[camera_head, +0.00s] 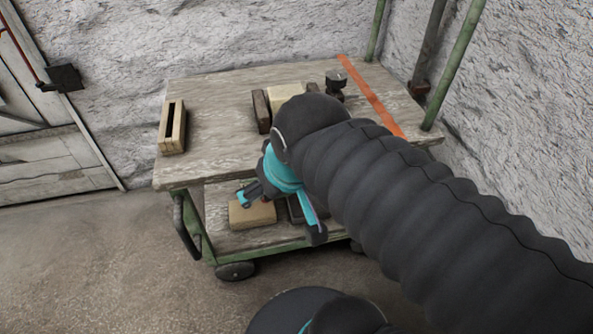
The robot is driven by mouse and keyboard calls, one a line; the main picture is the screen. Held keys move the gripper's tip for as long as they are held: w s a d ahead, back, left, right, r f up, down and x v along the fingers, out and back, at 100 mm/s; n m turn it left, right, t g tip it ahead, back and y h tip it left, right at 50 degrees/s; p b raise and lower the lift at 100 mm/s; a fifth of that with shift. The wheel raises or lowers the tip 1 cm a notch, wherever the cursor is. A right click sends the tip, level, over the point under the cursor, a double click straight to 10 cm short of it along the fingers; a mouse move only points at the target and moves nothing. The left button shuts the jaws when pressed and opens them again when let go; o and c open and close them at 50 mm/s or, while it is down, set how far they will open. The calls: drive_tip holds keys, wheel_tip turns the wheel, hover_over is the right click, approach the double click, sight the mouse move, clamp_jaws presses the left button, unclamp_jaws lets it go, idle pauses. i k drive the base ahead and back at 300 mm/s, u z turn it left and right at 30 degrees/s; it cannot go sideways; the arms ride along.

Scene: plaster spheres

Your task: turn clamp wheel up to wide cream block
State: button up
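A cream block (286,92) sits on the cart top, with a dark brown block (261,110) at its left and a small brown piece (312,88) at its right. A black knob-like part (336,80), which looks like the clamp wheel, stands right of them. My arm covers the near side of this group, so contact between the parts cannot be told. My gripper (283,212), teal and dark, is in front of the cart's near edge, well apart from the wheel. Its fingers are spread and nothing shows between them.
The cart top (215,125) is bare at left apart from a slotted wooden block (172,127). An orange strip (372,97) crosses its right side. A tan block (252,215) lies on the lower shelf. Green posts (455,65) rise at right, near rough walls.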

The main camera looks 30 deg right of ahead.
sight(335, 80)
drive_tip(key=u, duration=0.05)
drive_tip(key=k, duration=1)
drive_tip(key=z, duration=0.8)
drive_tip(key=i, duration=0.8)
drive_tip(key=z, duration=0.05)
